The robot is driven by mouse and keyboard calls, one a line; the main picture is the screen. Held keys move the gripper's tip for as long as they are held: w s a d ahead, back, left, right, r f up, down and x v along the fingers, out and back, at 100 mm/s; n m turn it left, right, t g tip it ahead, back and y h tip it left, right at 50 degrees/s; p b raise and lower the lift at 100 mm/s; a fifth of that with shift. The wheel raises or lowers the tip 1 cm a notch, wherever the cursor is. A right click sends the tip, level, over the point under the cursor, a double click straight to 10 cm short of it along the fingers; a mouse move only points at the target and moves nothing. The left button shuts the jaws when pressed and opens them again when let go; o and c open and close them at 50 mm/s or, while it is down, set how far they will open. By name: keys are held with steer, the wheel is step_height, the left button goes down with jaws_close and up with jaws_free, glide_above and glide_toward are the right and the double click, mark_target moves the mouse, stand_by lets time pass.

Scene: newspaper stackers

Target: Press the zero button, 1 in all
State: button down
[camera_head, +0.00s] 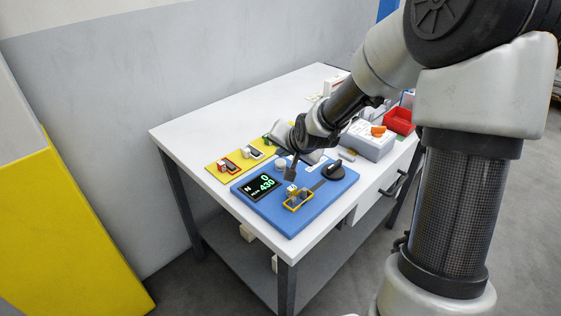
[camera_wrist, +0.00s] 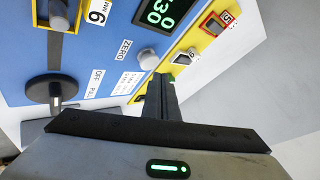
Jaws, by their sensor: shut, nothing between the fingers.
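The blue panel (camera_head: 309,214) lies on the white table and carries a dark display (camera_head: 261,187) with green digits, reading 0 and 430. A ZERO label (camera_wrist: 125,48) shows in the wrist view, and the pale round button (camera_wrist: 148,59) sits beside it. In the head view the button (camera_head: 281,164) is at the panel's back edge, left of my gripper. My gripper (camera_head: 290,176) is shut and empty, pointing down over the panel. In the wrist view its fingers (camera_wrist: 157,82) end close to the button; I cannot tell whether they touch it.
A black knob (camera_head: 333,172) and a yellow-framed fixture (camera_head: 299,201) stand on the panel near my gripper. A yellow strip (camera_head: 215,171) with several small blocks lies behind it. A grey box (camera_head: 370,144) and a red bin (camera_head: 399,121) stand farther right. The table's back left is clear.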

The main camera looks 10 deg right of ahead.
mark_target(282, 164)
stand_by(0.7)
steer(key=shift+f, duration=0.45)
steer(key=shift+f+b, duration=0.5)
steer(key=shift+b, duration=0.1)
stand_by(0.6)
steer(key=shift+r+p, duration=0.85)
steer(key=shift+r, duration=0.05)
steer(key=shift+r, duration=0.1)
step_height(282, 164, up, 5)
steer(key=p, duration=0.4)
steer(key=shift+p, duration=0.4)
